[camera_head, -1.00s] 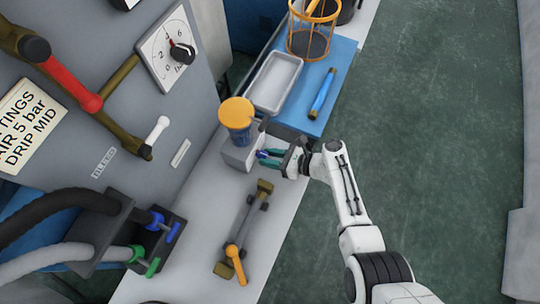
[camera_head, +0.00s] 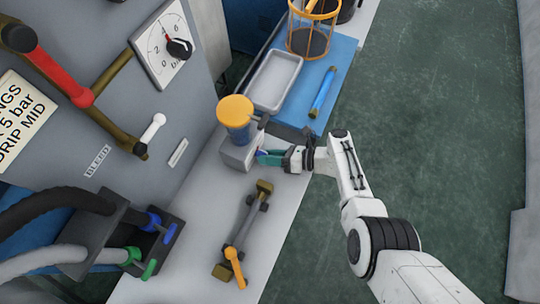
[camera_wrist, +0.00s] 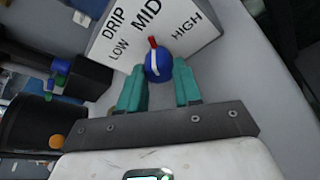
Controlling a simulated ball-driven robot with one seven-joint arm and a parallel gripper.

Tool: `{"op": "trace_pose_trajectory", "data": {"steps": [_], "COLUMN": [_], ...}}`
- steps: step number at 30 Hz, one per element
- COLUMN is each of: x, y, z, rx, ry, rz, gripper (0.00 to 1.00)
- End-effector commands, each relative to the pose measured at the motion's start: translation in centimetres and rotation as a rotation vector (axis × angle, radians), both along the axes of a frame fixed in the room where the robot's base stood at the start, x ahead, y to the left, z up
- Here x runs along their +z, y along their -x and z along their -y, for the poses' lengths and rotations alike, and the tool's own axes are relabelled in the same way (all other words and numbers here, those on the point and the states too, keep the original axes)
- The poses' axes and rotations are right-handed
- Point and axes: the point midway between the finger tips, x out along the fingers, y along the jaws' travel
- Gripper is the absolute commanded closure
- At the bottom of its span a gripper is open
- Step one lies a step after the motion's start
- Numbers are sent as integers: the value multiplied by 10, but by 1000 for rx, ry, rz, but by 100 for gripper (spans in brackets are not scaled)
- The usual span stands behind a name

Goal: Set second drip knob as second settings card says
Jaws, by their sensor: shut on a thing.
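The drip knob (camera_wrist: 158,66) is blue with a white stripe and a red pointer. It sits on a white scale plate (camera_wrist: 182,30) marked LOW, MID and HIGH, and its pointer is at MID. My gripper (camera_wrist: 158,75) has its teal fingers shut on the knob, one on each side. In the head view my gripper (camera_head: 268,157) is at the grey block (camera_head: 238,154) under the yellow-capped blue cup (camera_head: 236,118); the knob is hidden there. The settings card (camera_head: 20,115), cut off at the left, reads "5 bar" and "DRIP MID".
A gauge (camera_head: 163,45) and a red-handled lever (camera_head: 58,72) are on the grey panel. A brass fitting with an orange lever (camera_head: 235,262) lies on the bench near my gripper. A tray (camera_head: 275,80) and a blue tube (camera_head: 322,92) lie behind. Green floor is clear on the right.

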Motion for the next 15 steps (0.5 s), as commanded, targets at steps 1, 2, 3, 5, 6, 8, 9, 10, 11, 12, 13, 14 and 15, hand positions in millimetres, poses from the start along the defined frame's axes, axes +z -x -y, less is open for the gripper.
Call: {"op": "trace_pose_trajectory", "data": {"steps": [1, 2, 3, 5, 6, 8, 9, 10, 11, 12, 13, 14, 15], "x": [-1, -1, -1, -1, -1, -1, -1, -1, -1, -1, -1, -1, -1], "y": [1, 1, 1, 1, 1, 1, 1, 1, 1, 1, 1, 1, 1], "z": [0, 0, 0, 0, 0, 0, 0, 0, 0, 0, 0, 0, 0], "rx": [2, 3, 2, 2, 2, 2, 2, 2, 2, 2, 2, 2, 2], "ry": [1, 1, 1, 1, 1, 1, 1, 1, 1, 1, 1, 1, 1], "rz": [-3, -4, -4, -3, -3, -3, -3, -3, -2, -2, -2, -2, -2], "gripper": [97, 97, 97, 97, 97, 97, 97, 65, 62, 58, 57, 57, 57]}}
